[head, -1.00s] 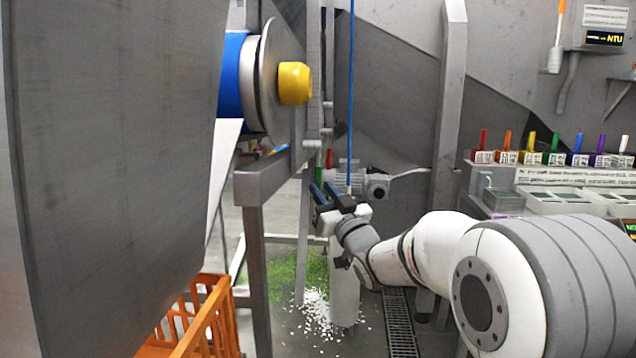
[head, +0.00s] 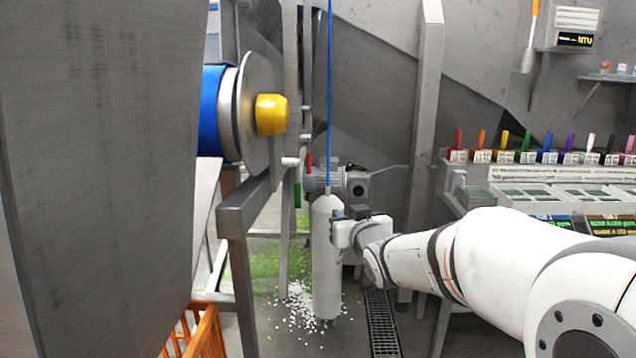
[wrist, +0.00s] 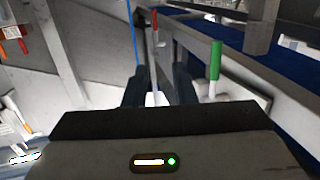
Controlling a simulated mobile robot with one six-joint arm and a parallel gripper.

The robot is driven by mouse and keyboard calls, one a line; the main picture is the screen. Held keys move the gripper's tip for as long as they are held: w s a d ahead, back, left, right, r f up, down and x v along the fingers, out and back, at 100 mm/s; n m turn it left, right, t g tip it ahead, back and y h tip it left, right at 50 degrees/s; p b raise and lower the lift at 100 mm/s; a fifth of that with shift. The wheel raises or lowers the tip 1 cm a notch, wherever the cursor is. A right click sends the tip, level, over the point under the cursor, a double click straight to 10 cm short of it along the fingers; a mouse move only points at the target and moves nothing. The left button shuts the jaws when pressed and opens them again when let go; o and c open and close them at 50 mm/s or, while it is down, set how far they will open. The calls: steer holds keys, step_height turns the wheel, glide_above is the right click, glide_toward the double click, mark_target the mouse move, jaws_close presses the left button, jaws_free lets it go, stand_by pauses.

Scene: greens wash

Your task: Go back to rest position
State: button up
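My gripper (head: 338,213) is in the middle of the head view, at the end of my white arm reaching in from the right. It is beside the upper part of an upright white cylinder. Its fingers are small and dark there. In the wrist view two dark fingers (wrist: 160,85) stand apart with a gap between them, and I see nothing held. A red handle (wrist: 154,20) and a green handle (wrist: 215,58) show beyond the fingers. I cannot tell whether the gripper touches the cylinder.
The white cylinder (head: 327,275) stands below a blue hose (head: 330,90). A grey frame (head: 236,225) and yellow knob (head: 271,114) are at left, with an orange crate (head: 205,335) below. Colored handles (head: 505,142) line a bench at right. A floor grate (head: 382,325) lies below.

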steer(key=s+d+m+g+h+p, duration=0.1)
steer(key=s+d+g+p, duration=0.2)
steer(key=s, duration=0.7)
steer(key=s+d+r+m+g+h+p, duration=0.1)
steer(key=s+d+g+p, duration=0.2)
steer(key=s+g+p, duration=0.3)
steer(key=s+d+r+m+g+h+p, duration=0.1)
steer(key=s+p, duration=0.5)
steer(key=s, duration=0.9)
steer(key=d+g+h, duration=0.1)
steer(key=d+g, duration=0.1)
steer(key=g, duration=0.1)
steer(key=shift+g+p, duration=0.3)
steer(key=shift+g, duration=0.1)
steer(key=shift+d, duration=0.1)
